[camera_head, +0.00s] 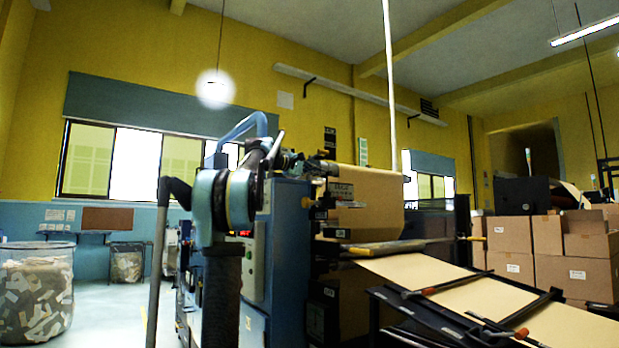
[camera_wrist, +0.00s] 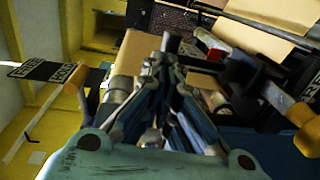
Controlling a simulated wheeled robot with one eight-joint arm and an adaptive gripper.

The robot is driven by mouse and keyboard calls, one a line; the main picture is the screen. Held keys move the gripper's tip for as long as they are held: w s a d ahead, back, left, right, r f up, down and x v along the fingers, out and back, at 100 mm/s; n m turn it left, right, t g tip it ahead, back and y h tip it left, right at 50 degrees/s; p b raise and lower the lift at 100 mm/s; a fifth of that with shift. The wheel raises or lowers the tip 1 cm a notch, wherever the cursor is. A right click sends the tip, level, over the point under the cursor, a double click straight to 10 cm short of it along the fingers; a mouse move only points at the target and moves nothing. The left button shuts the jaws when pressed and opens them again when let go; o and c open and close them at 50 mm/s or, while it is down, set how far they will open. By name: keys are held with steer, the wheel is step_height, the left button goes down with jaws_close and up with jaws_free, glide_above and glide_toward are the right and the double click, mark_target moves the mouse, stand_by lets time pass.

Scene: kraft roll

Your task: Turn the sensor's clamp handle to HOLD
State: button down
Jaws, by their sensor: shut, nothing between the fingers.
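My gripper (camera_wrist: 163,52) is shut and empty, its fingers together in the middle of the wrist view. In the head view my gripper (camera_head: 298,160) is in front of the blue machine, left of the kraft roll. In the wrist view a black label plate (camera_wrist: 46,71) with white lettering sits at the left, with a yellow-tan block (camera_wrist: 73,88) beside it. A small labelled plate (camera_head: 341,189) shows in front of the roll in the head view.
The kraft roll (camera_head: 372,195) is on the blue machine (camera_head: 288,240), its web running down to the right over a dark frame (camera_head: 440,315). Cartons (camera_head: 510,235) stand at the right. A bin of scraps (camera_head: 36,290) stands at the left, with open floor beside it.

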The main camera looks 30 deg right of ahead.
steer(key=shift+a, duration=0.1)
steer(key=a+r, duration=0.2)
steer(key=a, duration=1.1)
steer(key=shift+a+r, duration=0.25)
steer(key=shift+a, duration=0.1)
